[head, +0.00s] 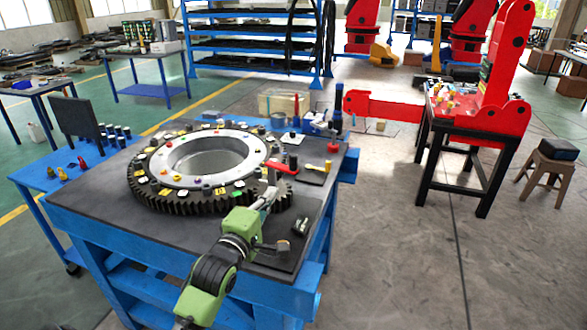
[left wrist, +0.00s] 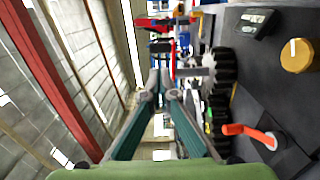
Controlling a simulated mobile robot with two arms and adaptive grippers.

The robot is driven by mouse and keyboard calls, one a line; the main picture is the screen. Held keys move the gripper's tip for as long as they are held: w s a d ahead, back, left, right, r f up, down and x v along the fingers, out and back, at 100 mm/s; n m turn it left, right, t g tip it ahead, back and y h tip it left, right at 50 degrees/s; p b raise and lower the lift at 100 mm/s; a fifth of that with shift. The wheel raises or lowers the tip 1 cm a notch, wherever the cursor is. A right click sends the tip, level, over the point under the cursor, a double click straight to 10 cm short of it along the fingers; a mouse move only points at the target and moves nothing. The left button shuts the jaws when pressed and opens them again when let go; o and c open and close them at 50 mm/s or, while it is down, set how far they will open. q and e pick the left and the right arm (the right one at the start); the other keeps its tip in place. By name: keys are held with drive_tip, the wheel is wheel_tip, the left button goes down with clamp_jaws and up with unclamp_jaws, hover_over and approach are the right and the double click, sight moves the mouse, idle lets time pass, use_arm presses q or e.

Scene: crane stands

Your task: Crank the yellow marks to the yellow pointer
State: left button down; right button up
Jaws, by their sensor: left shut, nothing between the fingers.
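A large dark gear ring (head: 160,200) with a light inner ring lies on the blue workbench in the head view. Yellow and other coloured marks sit around its top. A red crank handle (head: 284,167) stands at the ring's right edge; an orange-red handle (left wrist: 250,132) shows at the right of the left wrist view. I cannot tell which piece is the yellow pointer. My left gripper (head: 271,180) is shut and empty, just in front of the red handle; contact is unclear. Its fingers (left wrist: 161,86) meet in the left wrist view. My right gripper is not in view.
A yellow knob (left wrist: 297,55) lies on the dark surface. A small dark device (head: 300,226) is on the bench's right front. A red-topped post (head: 332,150) stands at the right edge. A red machine (head: 497,80) on a black table stands to the right; floor between is clear.

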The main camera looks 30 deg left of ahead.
use_arm(q)
drive_tip(key=p, duration=0.1)
approach(295, 163)
drive_tip(key=p+x, duration=0.1)
drive_tip(key=x, duration=0.4)
drive_tip(key=shift+a+f+p, duration=0.15)
drive_tip(key=shift+a+p, duration=0.25)
drive_tip(key=shift+a, duration=0.05)
drive_tip(key=shift+w, duration=0.6)
drive_tip(key=shift+w+a+f, duration=0.1)
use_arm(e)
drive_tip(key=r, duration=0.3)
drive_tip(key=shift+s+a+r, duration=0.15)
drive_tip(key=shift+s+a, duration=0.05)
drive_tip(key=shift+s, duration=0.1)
use_arm(q)
drive_tip(key=shift+w+d+r, duration=0.25)
drive_tip(key=shift+w, duration=0.45)
drive_tip(key=shift+w+d+f, duration=0.15)
drive_tip(key=shift+w+f, duration=0.05)
drive_tip(key=shift+w, duration=0.15)
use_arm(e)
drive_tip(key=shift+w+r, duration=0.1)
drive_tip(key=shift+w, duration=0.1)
